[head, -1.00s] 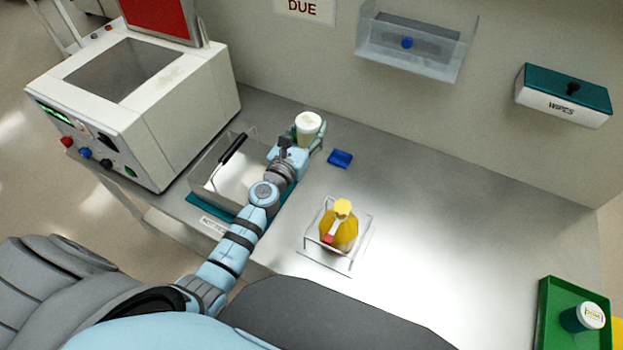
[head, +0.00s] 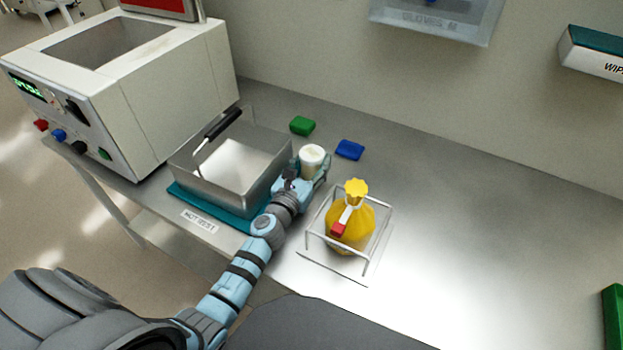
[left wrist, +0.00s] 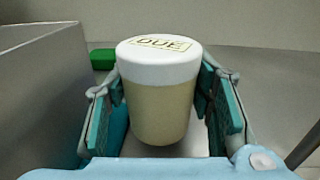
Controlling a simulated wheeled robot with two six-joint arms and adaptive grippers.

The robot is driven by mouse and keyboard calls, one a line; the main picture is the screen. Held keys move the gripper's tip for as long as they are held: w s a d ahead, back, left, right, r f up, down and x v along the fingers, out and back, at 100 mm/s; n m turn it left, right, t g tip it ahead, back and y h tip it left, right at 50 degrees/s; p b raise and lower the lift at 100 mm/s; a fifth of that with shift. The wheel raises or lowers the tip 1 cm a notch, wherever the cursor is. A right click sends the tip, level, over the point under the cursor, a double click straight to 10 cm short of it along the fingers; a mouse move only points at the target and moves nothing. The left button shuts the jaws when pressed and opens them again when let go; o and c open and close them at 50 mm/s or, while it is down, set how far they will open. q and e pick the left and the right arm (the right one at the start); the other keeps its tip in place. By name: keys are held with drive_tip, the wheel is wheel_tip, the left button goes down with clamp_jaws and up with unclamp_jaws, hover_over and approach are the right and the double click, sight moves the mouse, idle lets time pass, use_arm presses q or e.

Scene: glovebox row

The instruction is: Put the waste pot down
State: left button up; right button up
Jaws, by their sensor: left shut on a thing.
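The waste pot (head: 312,159) is a cream pot with a white lid. In the left wrist view the pot (left wrist: 158,95) stands upright and its lid carries a "DUE" label. My left gripper (head: 308,172) is shut on it, with a teal-padded finger on each side in the left wrist view (left wrist: 160,110). The pot is just right of the steel tray, over the bench. I cannot tell whether its base touches the bench. My right gripper is not in view.
Green (head: 302,125) and blue (head: 349,149) blocks lie behind.

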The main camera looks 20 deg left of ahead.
use_arm(q)
drive_tip(key=shift+f, duration=0.9)
drive_tip(key=shift+r, duration=0.25)
drive_tip(key=shift+f, duration=0.2)
drive_tip(key=o, duration=1.5)
drive_tip(key=shift+r, duration=0.1)
